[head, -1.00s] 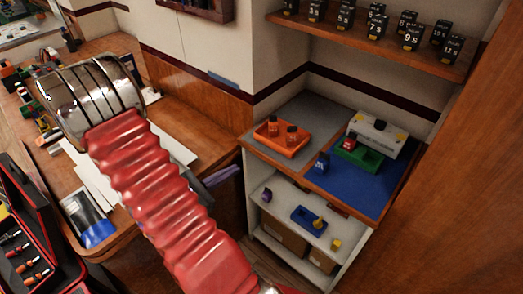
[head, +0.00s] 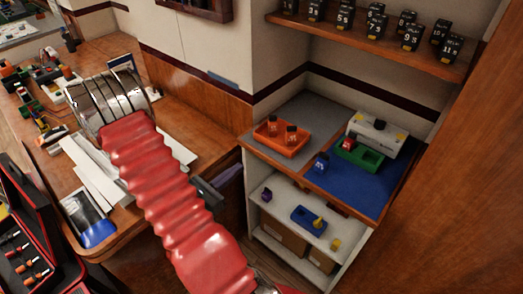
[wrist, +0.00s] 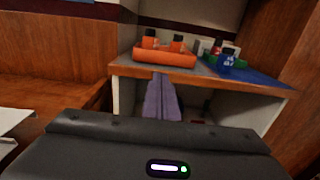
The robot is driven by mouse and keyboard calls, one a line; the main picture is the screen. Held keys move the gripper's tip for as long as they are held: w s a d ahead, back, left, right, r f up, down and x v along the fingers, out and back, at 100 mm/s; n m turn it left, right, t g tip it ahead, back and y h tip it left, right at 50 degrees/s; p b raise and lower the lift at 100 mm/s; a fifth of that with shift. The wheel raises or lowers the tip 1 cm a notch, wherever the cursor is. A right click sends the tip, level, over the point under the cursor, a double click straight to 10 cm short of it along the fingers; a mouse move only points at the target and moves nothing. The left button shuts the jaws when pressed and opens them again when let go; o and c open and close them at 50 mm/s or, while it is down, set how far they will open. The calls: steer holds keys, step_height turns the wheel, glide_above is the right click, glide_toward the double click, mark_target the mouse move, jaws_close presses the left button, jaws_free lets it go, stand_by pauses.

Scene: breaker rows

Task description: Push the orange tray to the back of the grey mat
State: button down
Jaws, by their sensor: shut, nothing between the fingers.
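The orange tray (head: 283,149) sits on the front part of the grey mat (head: 316,112), with bare mat behind it. Two orange-and-dark pieces stand in the tray. In the wrist view the tray (wrist: 165,60) is ahead, on top of the cabinet near its front edge. My gripper (wrist: 159,76) has purple fingers, shut together and empty, pointing toward the tray. It looks apart from the tray, in front of the cabinet. In the head view the gripper (head: 238,172) is partly hidden behind my red arm.
A blue mat (head: 365,188) to the right holds a green tray (head: 370,161), a white device (head: 378,135) and a blue block (head: 321,161). A shelf (head: 375,45) with dark blocks hangs above. A wooden panel (head: 470,200) stands at the right.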

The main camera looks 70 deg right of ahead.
mark_target(268, 144)
steer(key=shift+x, duration=6.4)
